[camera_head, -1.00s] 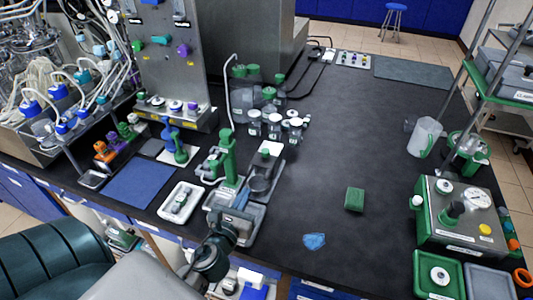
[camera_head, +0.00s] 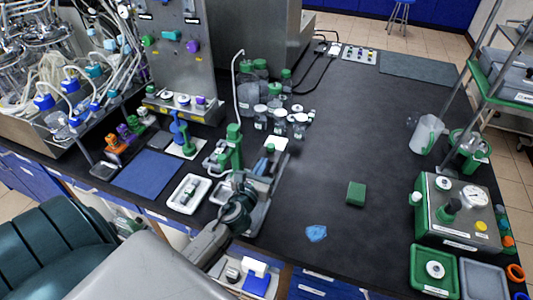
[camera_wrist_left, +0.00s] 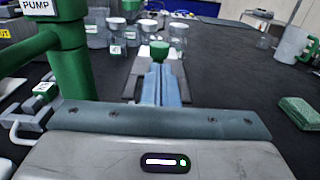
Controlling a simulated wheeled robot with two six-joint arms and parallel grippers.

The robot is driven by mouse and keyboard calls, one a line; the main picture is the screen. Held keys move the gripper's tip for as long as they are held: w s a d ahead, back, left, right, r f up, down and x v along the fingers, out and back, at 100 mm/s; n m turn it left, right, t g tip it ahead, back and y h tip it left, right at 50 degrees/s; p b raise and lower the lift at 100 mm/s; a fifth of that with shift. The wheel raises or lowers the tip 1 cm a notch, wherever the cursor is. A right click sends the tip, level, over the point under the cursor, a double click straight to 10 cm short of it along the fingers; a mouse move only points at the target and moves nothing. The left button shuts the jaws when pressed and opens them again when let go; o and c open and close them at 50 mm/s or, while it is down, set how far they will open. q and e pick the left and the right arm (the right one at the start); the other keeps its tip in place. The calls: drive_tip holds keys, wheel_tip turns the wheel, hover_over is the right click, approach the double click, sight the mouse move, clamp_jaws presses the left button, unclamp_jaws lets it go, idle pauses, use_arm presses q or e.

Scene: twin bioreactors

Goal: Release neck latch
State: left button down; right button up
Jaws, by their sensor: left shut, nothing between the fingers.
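My left gripper (camera_head: 264,167) is in the middle of the head view, over the tray beside the green hand pump (camera_head: 233,143). In the left wrist view its blue fingers (camera_wrist_left: 160,82) are together with nothing between them. Their tips point at a small green knob (camera_wrist_left: 159,49) just beyond. I cannot tell whether they touch it. The pump's thick green column (camera_wrist_left: 70,70), with a "PUMP" label, stands close on the left. My gripper and wrist hide most of the tray (camera_head: 258,222) and the vessel on it. I cannot make out the neck latch. My right gripper is not in view.
Several jars with white lids (camera_head: 279,118) stand behind. A white tray (camera_head: 188,193) and a blue mat (camera_head: 147,172) lie left. A green block (camera_head: 356,193) and a blue cloth (camera_head: 316,233) lie right. The middle right of the bench is mostly clear.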

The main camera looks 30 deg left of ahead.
sight(270, 150)
use_arm(q)
drive_tip(key=x, duration=0.3)
drive_tip(key=shift+w+a+p, duration=0.1)
drive_tip(key=shift+w+p, duration=0.2)
drive_tip(key=shift+w, duration=0.15)
drive_tip(key=shift+w, duration=0.15)
drive_tip(key=p+x, duration=0.1)
drive_tip(key=x, duration=0.3)
drive_tip(key=shift+w+a, duration=0.15)
drive_tip(key=shift+w, duration=0.4)
drive_tip(key=shift+r, duration=0.2)
drive_tip(key=shift+f, duration=0.1)
